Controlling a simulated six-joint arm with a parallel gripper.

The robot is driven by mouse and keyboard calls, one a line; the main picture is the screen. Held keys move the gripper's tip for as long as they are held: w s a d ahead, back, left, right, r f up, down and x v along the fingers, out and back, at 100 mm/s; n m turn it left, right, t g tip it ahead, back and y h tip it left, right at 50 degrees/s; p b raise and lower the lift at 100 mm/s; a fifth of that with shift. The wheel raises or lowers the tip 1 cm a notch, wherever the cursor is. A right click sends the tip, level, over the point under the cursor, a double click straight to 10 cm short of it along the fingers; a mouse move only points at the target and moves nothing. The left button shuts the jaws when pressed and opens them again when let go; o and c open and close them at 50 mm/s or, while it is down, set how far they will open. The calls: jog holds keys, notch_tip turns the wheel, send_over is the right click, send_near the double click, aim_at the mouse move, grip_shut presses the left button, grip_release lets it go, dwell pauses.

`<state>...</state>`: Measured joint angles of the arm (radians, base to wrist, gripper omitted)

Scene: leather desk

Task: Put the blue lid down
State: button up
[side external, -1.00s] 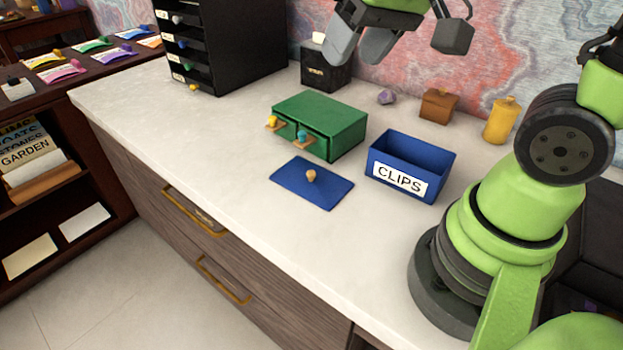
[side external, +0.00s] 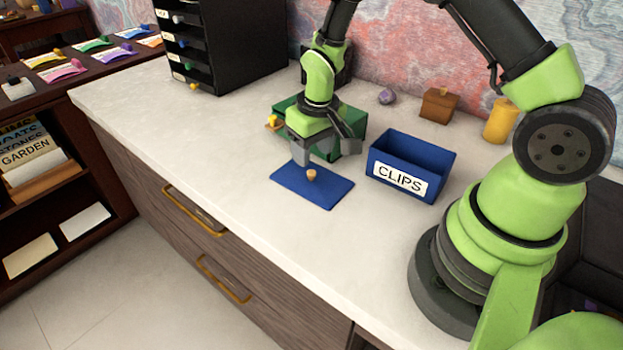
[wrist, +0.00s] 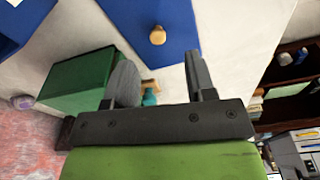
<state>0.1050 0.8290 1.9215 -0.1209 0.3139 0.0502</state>
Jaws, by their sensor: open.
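The blue lid (side external: 322,190) lies flat on the white desk top, with a small round tan knob on it. It also shows in the wrist view (wrist: 135,22). The blue box labelled CLIPS (side external: 410,166) stands upright with an open top, just right of the lid and apart from it. My gripper (side external: 325,158) is open and empty, above the far edge of the lid and short of its knob. In the wrist view my gripper's two fingers (wrist: 160,75) are spread, with the knob beyond their tips. The fingers hide part of the green drawer box.
A green drawer box (side external: 352,122) with small knobs stands right behind my gripper. A purple stone (side external: 386,96), a brown box (side external: 438,105) and a yellow canister (side external: 501,120) stand along the wall. A black drawer tower (side external: 240,40) stands at the back. The desk's front left is clear.

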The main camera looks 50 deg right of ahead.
aim_at(311, 172)
jog(key=f, duration=0.5)
jog(key=shift+w+d+f, duration=0.15)
jog(key=shift+w+f, duration=0.1)
jog(key=shift+f, duration=0.1)
grip_shut()
